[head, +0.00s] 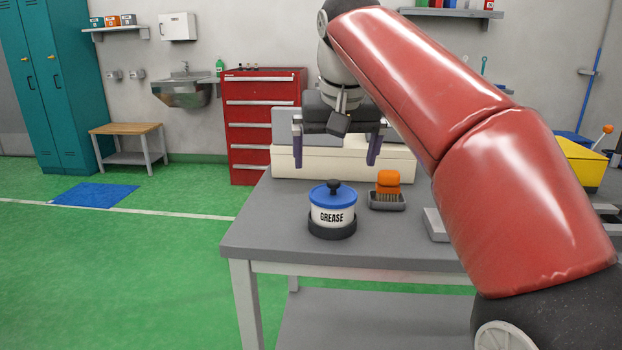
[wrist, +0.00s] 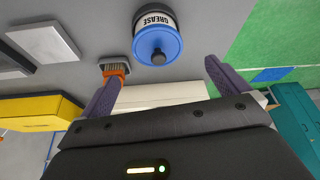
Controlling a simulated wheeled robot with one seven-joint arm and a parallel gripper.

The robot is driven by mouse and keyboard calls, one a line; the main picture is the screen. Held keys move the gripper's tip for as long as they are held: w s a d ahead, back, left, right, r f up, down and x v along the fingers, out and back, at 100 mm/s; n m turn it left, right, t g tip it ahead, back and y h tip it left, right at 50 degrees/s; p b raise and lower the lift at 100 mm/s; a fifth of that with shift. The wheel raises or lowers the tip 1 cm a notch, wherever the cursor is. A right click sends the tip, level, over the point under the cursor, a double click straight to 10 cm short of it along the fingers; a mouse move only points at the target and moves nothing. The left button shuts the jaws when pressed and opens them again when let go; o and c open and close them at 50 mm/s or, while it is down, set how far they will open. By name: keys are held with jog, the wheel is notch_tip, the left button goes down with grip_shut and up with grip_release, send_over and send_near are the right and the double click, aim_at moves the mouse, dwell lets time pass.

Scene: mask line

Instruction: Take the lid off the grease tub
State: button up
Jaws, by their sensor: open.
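The grease tub (head: 333,217) is a white tub with a black "GREASE" label. It stands upright in a dark round holder (head: 332,231) near the left end of the grey table. Its blue lid (head: 322,194) with a black knob (head: 334,187) is on top. In the wrist view the tub (wrist: 155,14) and the lid (wrist: 166,45) show upside down, beyond the fingertips. My gripper (head: 335,158) is open and empty, above and behind the tub in the head view, with its purple fingers apart. It also shows in the wrist view (wrist: 164,66).
An orange-handled brush (head: 389,183) rests in a grey tray (head: 387,203) right of the tub. A cream box (head: 345,164) stands behind on the table (head: 275,225). A grey plate (wrist: 44,44) lies farther along. The table left of the tub is clear.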

aim_at(334, 183)
jog(key=b+x, duration=0.2)
jog(key=x, duration=0.5)
jog(key=shift+w+d+f, duration=0.15)
jog(key=shift+w+f, duration=0.05)
jog(key=shift+c, duration=0.4)
jog(key=c, duration=0.8)
jog(key=shift+r, duration=0.2)
